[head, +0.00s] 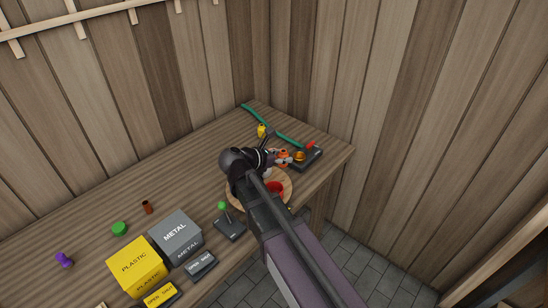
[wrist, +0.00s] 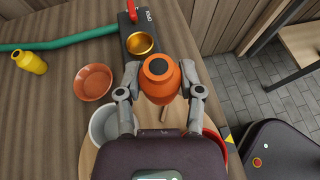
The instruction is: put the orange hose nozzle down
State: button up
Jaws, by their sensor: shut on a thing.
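The orange hose nozzle (wrist: 160,79) is a squat, round-shouldered orange piece with a dark round top. My gripper (wrist: 159,92) is shut on it, with one grey finger on each side. In the wrist view the nozzle shows just nearer than a brass cup-like fitting (wrist: 141,43) on a black plate; I cannot tell its height above the surface. In the head view the nozzle (head: 283,155) shows at the end of my gripper, left of the brass fitting (head: 299,156). My arm hides part of the bench there.
A round wooden board (wrist: 88,160) carries a grey bowl (wrist: 104,122) and a red bowl (wrist: 216,146). A terracotta bowl (wrist: 93,82), a yellow bottle-like piece (wrist: 30,62) and a green hose (wrist: 70,40) lie left. A red lever (head: 311,144) stands behind the fitting. Yellow (head: 136,267) and grey (head: 175,236) boxes stand front-left.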

jog(key=w+a+r+m+g+h+p, duration=0.1)
jog(key=w+a+r+m+g+h, duration=0.1)
jog(key=w, duration=1)
jog(key=shift+w+a+m+g+p, duration=0.4)
jog(key=shift+a+m+g, duration=0.5)
jog(key=shift+a, duration=0.25)
jog(key=shift+s, duration=0.1)
notch_tip(320, 180, down, 6)
jog(key=b, duration=0.6)
jog(key=shift+f, duration=0.15)
jog(key=shift+f, duration=0.1)
jog(key=shift+f+b, duration=1.8)
jog(key=shift+b, duration=0.25)
jog(key=shift+f, duration=0.15)
jog(key=o, duration=1)
jog(key=shift+o, duration=0.2)
